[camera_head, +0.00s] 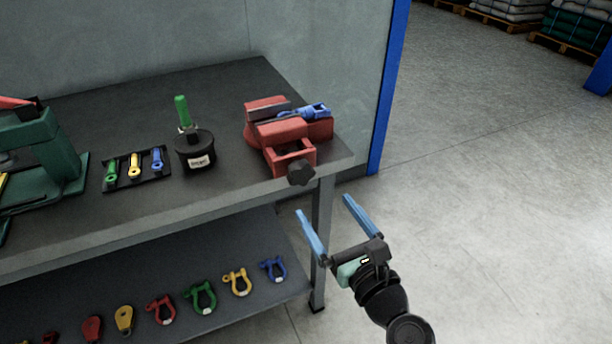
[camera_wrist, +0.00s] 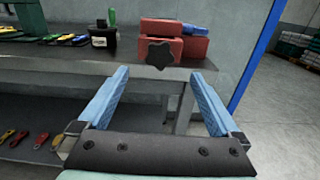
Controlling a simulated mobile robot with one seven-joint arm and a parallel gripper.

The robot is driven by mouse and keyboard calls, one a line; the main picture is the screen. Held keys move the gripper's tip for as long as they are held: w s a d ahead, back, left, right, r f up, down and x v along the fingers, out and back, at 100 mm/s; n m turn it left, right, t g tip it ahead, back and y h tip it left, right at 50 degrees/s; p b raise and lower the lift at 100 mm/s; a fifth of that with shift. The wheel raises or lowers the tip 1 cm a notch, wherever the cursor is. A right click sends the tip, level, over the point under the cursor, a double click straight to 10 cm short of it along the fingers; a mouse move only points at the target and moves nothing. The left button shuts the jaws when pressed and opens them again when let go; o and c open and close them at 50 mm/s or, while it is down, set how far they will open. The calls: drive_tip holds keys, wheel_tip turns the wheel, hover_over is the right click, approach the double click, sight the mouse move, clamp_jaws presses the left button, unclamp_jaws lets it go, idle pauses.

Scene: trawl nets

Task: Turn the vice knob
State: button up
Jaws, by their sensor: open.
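A red vice (camera_head: 276,131) sits at the right front corner of the workbench, with a blue item (camera_head: 311,111) on it. Its black lobed knob (camera_head: 301,172) faces outward past the bench's front edge. In the wrist view the knob (camera_wrist: 159,54) shows in front of the red vice (camera_wrist: 184,43), just above the gap between the fingers. My gripper (camera_head: 331,215) is open and empty, with two long blue fingers. It is in front of the bench, below and to the right of the knob, and does not touch it. The gripper also shows in the wrist view (camera_wrist: 157,82).
The workbench (camera_head: 230,100) holds a black pot (camera_head: 196,152) with a green-handled item, a tray of coloured tools (camera_head: 136,168) and a green machine (camera_head: 50,150). Coloured shackles (camera_head: 203,296) lie on the lower shelf. A bench leg (camera_head: 321,240) stands near my gripper.

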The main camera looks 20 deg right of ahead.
sight(302, 175)
drive_tip(key=w, duration=0.5)
drive_tip(key=w+b, duration=0.1)
drive_tip(key=w, duration=0.4)
drive_tip(key=shift+w+a, duration=0.2)
drive_tip(key=shift+w, duration=0.05)
drive_tip(key=c, duration=1.4)
